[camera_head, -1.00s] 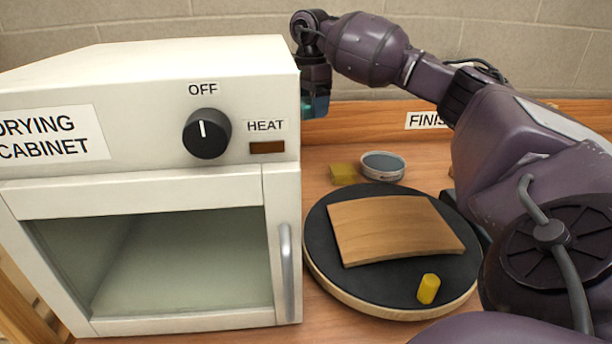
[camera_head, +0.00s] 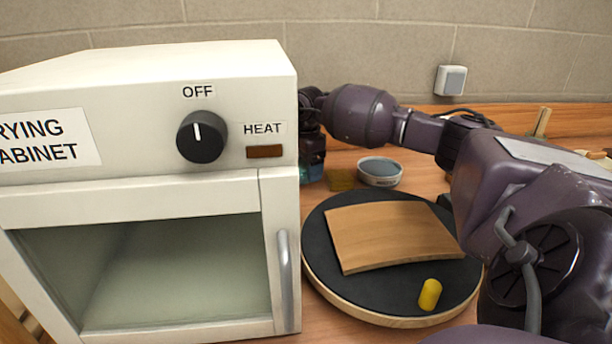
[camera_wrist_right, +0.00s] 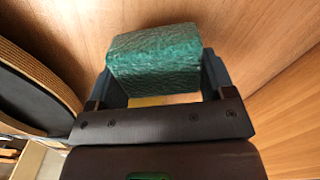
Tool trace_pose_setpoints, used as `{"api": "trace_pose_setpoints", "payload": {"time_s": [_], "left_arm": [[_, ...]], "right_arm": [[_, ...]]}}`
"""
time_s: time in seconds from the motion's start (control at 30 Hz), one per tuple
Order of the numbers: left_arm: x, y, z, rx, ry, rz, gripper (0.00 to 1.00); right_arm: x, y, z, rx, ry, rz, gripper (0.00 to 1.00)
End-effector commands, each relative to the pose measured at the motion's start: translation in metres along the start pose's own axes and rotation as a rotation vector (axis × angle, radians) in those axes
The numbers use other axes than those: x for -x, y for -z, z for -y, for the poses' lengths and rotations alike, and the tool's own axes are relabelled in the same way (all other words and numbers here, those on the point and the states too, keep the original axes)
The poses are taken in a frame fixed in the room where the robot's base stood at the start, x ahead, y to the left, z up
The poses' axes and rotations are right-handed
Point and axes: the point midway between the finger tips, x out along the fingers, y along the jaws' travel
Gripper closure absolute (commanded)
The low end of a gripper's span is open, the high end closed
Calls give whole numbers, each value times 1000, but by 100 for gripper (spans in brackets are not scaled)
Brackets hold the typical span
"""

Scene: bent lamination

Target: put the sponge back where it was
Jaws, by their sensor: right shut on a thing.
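My right gripper (camera_head: 312,168) is shut on a green block with a rough, wrinkled surface (camera_wrist_right: 155,60), which looks like the sponge. The right wrist view shows the block between the two fingers, over wood. In the head view the gripper is low behind the right edge of the drying cabinet, which partly hides it. A small olive-yellow block (camera_head: 341,180) lies on the table just right of the gripper. A yellow patch (camera_wrist_right: 150,101) shows between the fingers in the wrist view; I cannot tell whether it is that block. My left gripper is not in view.
The white drying cabinet (camera_head: 130,190) fills the left. A round grey tin (camera_head: 380,172) stands beside the olive-yellow block. In front is a black turntable (camera_head: 335,279) with a bent wood sheet (camera_head: 390,235) and a yellow cylinder (camera_head: 430,295). A wooden ledge runs along the back.

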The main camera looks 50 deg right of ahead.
Motion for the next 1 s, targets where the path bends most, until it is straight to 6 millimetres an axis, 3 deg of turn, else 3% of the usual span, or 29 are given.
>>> {"api": "trace_pose_setpoints", "payload": {"time_s": [0.17,0.57,0.6,0.73,1.0], "left_arm": [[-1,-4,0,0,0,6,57],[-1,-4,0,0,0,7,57],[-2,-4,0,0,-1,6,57],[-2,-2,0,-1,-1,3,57],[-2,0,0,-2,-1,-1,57]], "right_arm": [[-25,0,0,0,-3,-1,54],[-29,0,0,0,-2,-2,54],[-29,0,0,0,-1,-1,21],[-28,0,0,0,-1,-1,2],[-26,0,0,0,0,0,0]]}}
